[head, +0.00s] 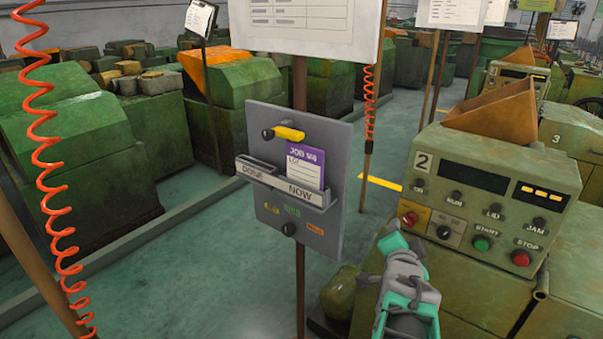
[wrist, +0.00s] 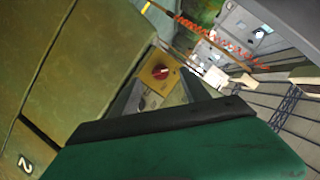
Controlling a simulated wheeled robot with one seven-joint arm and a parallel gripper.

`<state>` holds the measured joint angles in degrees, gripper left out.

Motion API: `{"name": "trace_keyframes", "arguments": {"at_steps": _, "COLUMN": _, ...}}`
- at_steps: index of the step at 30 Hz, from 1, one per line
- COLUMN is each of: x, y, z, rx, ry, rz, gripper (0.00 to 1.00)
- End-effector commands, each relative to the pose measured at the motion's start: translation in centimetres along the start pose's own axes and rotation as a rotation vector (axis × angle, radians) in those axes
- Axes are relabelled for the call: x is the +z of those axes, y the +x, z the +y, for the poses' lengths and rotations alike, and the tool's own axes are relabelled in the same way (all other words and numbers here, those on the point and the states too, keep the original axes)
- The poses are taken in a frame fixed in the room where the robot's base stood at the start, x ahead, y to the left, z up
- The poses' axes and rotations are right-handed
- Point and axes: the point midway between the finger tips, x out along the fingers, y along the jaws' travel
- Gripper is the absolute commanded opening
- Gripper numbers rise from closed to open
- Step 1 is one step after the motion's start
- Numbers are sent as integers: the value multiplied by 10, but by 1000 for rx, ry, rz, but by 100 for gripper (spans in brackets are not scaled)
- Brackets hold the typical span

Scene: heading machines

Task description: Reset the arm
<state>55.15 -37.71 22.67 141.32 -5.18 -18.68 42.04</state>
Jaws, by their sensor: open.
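My arm reaches up from the bottom of the head view. My gripper (head: 397,243) is at its upper end, just left of the control panel (head: 480,215) of machine 2. It is open, and I see nothing held in it. The panel's red knob on a yellow plate (head: 410,217) is close to the right of the gripper. In the wrist view the red knob (wrist: 160,71) shows near the middle, with the olive machine side at left. A large green, dark-edged shape fills the bottom of that view; I cannot tell what it is.
A grey board (head: 305,225) on a post holds a purple job card (head: 305,165) in the NOW slot. A red coiled cord (head: 50,180) hangs at left. An orange hopper (head: 495,112) tops machine 2. Green floor is open between the post and the left machines.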

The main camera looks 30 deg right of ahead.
Motion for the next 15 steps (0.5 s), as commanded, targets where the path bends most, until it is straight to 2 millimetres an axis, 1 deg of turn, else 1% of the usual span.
{"name": "trace_keyframes", "arguments": {"at_steps": 2, "x": 32, "y": -2, "z": -13, "rx": 0, "ry": -74, "rz": -100, "gripper": 55}}
{"name": "trace_keyframes", "arguments": {"at_steps": 5, "x": 103, "y": -18, "z": -34, "rx": -2, "ry": -266, "rz": -323, "gripper": 55}}
{"name": "trace_keyframes", "arguments": {"at_steps": 6, "x": 135, "y": -31, "z": -41, "rx": -9, "ry": -367, "rz": -428, "gripper": 55}}
{"name": "trace_keyframes", "arguments": {"at_steps": 8, "x": 179, "y": -57, "z": -47, "rx": -26, "ry": -527, "rz": -583, "gripper": 55}}
{"name": "trace_keyframes", "arguments": {"at_steps": 9, "x": 203, "y": -76, "z": -48, "rx": -40, "ry": -632, "rz": -679, "gripper": 55}}
{"name": "trace_keyframes", "arguments": {"at_steps": 11, "x": 233, "y": -106, "z": -47, "rx": -65, "ry": -784, "rz": -810, "gripper": 55}}
{"name": "trace_keyframes", "arguments": {"at_steps": 12, "x": 248, "y": -126, "z": -45, "rx": -83, "ry": -880, "rz": -889, "gripper": 55}}
{"name": "trace_keyframes", "arguments": {"at_steps": 14, "x": 266, "y": -156, "z": -40, "rx": -113, "ry": -1017, "rz": -997, "gripper": 55}}
{"name": "trace_keyframes", "arguments": {"at_steps": 15, "x": 276, "y": -175, "z": -36, "rx": -133, "ry": -1104, "rz": -1064, "gripper": 55}}
